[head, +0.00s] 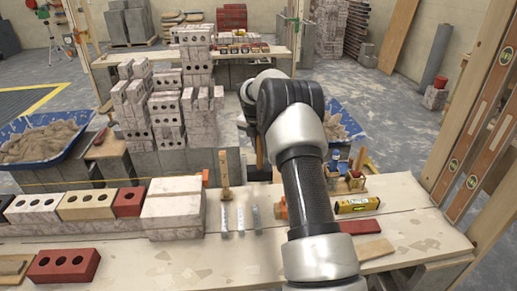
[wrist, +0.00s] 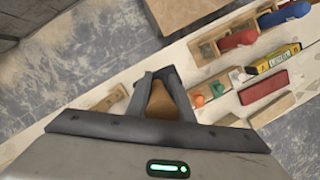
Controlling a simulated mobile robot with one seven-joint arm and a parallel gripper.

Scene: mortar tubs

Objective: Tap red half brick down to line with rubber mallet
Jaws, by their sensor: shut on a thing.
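The red half brick (head: 129,202) sits in the row of bricks on the board at the left in the head view, between a cream holed brick and a larger pale block. The yellow line (head: 100,183) runs along the row to an orange line block (head: 205,178). My gripper (wrist: 159,88) is shut on a brown wooden piece (wrist: 157,103) that looks like the handle of the rubber mallet. The mallet's head is not clear in either view. In the head view my arm hides most of the gripper, which is beyond the bench, well right of the half brick.
A pale block (head: 172,212) stands right of the half brick. A wooden post (head: 224,175), metal pieces (head: 240,218) and a yellow level (head: 357,204) are on the bench. A red holed brick (head: 63,265) lies in front. Tall brick stacks (head: 165,105) stand behind.

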